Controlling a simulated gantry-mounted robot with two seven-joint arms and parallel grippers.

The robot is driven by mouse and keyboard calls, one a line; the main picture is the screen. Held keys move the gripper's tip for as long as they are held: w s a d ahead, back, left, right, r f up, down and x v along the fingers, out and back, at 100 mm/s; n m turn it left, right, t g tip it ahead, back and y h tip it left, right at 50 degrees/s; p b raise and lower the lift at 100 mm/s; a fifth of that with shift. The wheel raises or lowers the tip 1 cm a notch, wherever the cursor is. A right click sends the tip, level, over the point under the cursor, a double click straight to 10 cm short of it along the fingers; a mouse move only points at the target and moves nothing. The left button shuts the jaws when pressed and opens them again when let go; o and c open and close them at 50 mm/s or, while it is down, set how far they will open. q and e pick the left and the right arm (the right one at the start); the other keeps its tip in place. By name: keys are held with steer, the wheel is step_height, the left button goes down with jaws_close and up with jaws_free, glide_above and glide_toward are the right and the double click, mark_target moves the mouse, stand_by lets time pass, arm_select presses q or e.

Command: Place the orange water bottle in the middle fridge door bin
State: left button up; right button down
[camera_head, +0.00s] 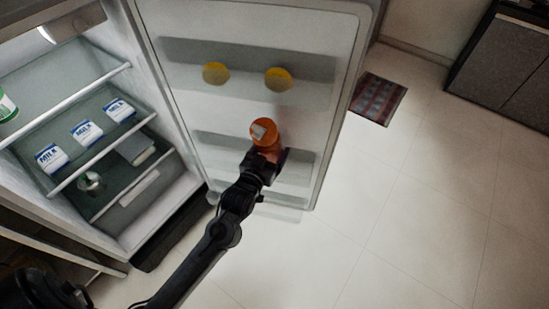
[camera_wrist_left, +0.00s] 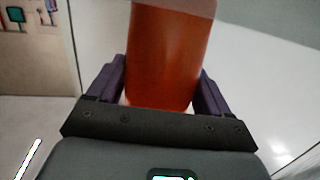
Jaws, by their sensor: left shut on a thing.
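The orange water bottle (camera_head: 264,130) has a pale cap and stands out against the open fridge door, overlapping the middle door bin (camera_head: 213,142). My left gripper (camera_head: 269,157) is shut on the bottle's lower part. In the left wrist view the bottle (camera_wrist_left: 170,55) is upright between the two fingers (camera_wrist_left: 160,92), and its top is cut off. I cannot tell whether the bottle is inside the bin or in front of it. The arm and gripper hide part of the door's lower area. My right gripper is not in view.
Two yellow-topped items (camera_head: 216,73) (camera_head: 278,79) sit in the upper door bin. The fridge shelves at left hold milk cartons (camera_head: 86,132) and other items. A patterned mat (camera_head: 378,98) lies on the floor behind the door. The floor at right is clear.

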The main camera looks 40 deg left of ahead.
arm_select(q)
steer(key=shift+f, duration=0.35)
steer(key=shift+w+f+b, duration=0.4)
steer(key=shift+f+b, duration=0.25)
steer(key=shift+f, duration=0.15)
steer(key=shift+w+a+f, duration=0.1)
steer(key=shift+w+f, duration=0.05)
steer(key=shift+w+g, duration=0.2)
steer(key=shift+g, duration=0.4)
steer(key=shift+w+a+r+g+h, duration=0.15)
steer(key=shift+w+g, duration=0.15)
steer(key=shift+g, duration=0.2)
steer(key=shift+w+r+g+h, duration=0.15)
steer(key=shift+w+g, duration=0.15)
steer(key=shift+g, duration=0.2)
step_height(320, 180, down, 2)
steer(key=shift+f+b, duration=0.25)
steer(key=shift+b, duration=0.6)
steer(key=shift+s+f, duration=0.25)
steer(key=shift+f, duration=0.1)
steer(key=shift+w, duration=0.1)
steer(key=shift+r, duration=0.1)
